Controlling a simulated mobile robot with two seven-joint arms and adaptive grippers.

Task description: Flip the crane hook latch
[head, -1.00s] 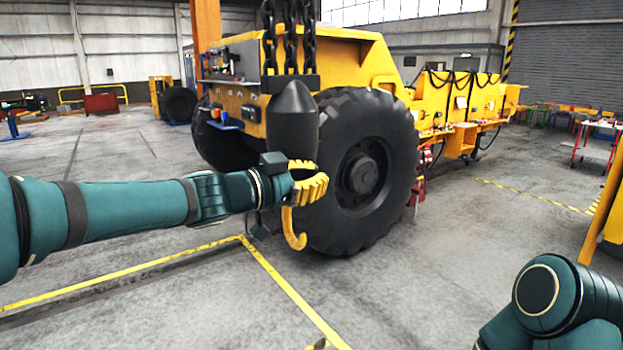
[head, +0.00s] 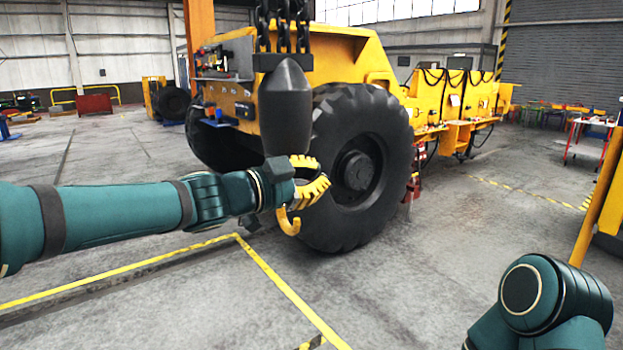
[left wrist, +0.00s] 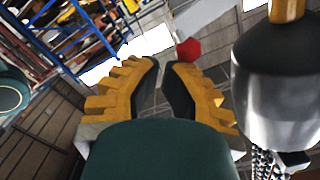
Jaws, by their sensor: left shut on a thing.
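The dark hook block (head: 285,105) hangs on black chains at the middle of the head view. The yellow crane hook (head: 289,222) hangs below it, its upper part hidden by my left gripper (head: 318,184). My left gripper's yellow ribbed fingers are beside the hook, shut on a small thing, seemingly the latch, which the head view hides. In the left wrist view, the two fingers (left wrist: 166,66) reach forward with a narrow gap, and a small red piece (left wrist: 188,49) shows just past their tips. The grey block (left wrist: 275,90) fills the right side there. My right gripper is out of view.
A yellow vehicle (head: 345,55) with a large black tyre (head: 388,150) stands right behind the hook. Yellow floor lines (head: 275,275) cross the concrete. A red trolley (head: 588,145) stands far right. The floor in the middle front is clear.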

